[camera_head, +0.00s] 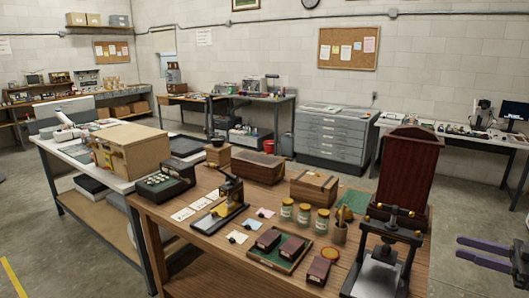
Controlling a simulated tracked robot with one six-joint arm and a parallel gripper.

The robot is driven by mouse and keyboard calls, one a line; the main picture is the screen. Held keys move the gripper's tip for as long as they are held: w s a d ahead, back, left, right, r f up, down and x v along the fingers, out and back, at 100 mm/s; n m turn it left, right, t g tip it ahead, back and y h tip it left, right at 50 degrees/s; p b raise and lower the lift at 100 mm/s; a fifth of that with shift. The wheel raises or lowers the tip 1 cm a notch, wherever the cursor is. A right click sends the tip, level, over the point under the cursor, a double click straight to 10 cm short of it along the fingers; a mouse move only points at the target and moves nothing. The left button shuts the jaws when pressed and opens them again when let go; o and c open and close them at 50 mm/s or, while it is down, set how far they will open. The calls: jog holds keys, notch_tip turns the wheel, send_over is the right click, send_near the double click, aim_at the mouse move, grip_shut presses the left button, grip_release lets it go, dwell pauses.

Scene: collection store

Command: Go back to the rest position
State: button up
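My gripper (459,247) reaches in from the right edge in the head camera view. Its two dark purple fingers point left and stand apart with nothing between them. It is to the right of the wooden table (190,262), beside the black press (384,262), with a visible space between them. The rest of my arm is mostly outside the picture.
A tall red-brown wooden case (407,172) stands behind the press. Jars (304,213), a green tray (262,256) with dark red boxes, and wooden boxes (314,188) crowd the table. Bare floor (462,205) lies beyond my gripper, before the back bench (462,134).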

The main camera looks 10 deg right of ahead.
jog(key=w+d+f+m+t+h, duration=0.1)
jog(key=w+d+f+m+h, duration=0.2)
jog(key=d+h, duration=0.55)
jog(key=w+d+f+m+t+h, duration=0.1)
jog(key=w+d+m+h, duration=0.3)
jog(key=d+h, duration=0.45)
jog(key=s+a+r+g+y, duration=0.1)
jog(key=s+a+g, duration=0.2)
jog(key=a, duration=1.8)
jog(key=s+a+m+g+y, duration=0.1)
jog(key=s+a, duration=0.7)
jog(key=a, duration=1.4)
jog(key=s+a+r+m+g+y, duration=0.1)
jog(key=s+a+g+y, duration=0.2)
jog(key=a, duration=1.8)
jog(key=s+g, duration=0.2)
jog(key=shift+s+a+r, duration=0.3)
jog(key=shift+s+a, duration=0.05)
jog(key=shift+a, duration=0.05)
